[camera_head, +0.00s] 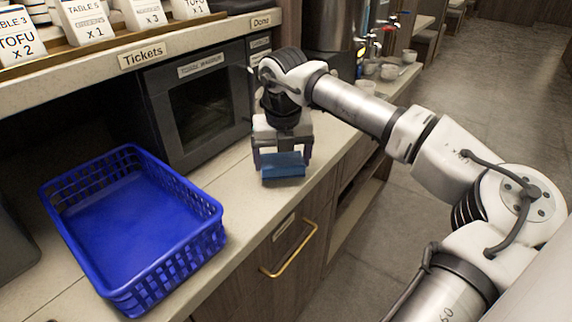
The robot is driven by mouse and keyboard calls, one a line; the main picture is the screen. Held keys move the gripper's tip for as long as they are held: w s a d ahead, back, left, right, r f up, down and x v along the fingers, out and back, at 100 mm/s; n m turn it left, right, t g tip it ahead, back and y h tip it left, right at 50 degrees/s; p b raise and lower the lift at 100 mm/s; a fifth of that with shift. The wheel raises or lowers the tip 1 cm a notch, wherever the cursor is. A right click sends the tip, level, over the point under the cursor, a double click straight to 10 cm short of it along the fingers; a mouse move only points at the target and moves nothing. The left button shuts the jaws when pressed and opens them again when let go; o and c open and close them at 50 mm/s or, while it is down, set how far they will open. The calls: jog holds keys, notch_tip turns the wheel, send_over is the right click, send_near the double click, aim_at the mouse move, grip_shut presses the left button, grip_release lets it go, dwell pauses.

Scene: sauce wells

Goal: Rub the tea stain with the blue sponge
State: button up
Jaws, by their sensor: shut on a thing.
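My gripper (282,158) points down over the counter in the head view and is shut on a blue sponge (284,170). The sponge is held between the fingers, low over the pale counter (225,190) near its front edge. I cannot tell whether its underside touches the counter. I see no tea stain; it may be hidden under or behind the sponge and gripper.
An empty blue basket (215,228) stands on the counter at the left. A dark microwave-like appliance (200,112) is behind the gripper. Several cups (389,72) and a metal urn (335,25) stand farther back. A drawer with a brass handle (289,250) is below.

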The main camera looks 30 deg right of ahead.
jog(key=shift+r+p, duration=1.5)
jog(key=shift+r, duration=1.25)
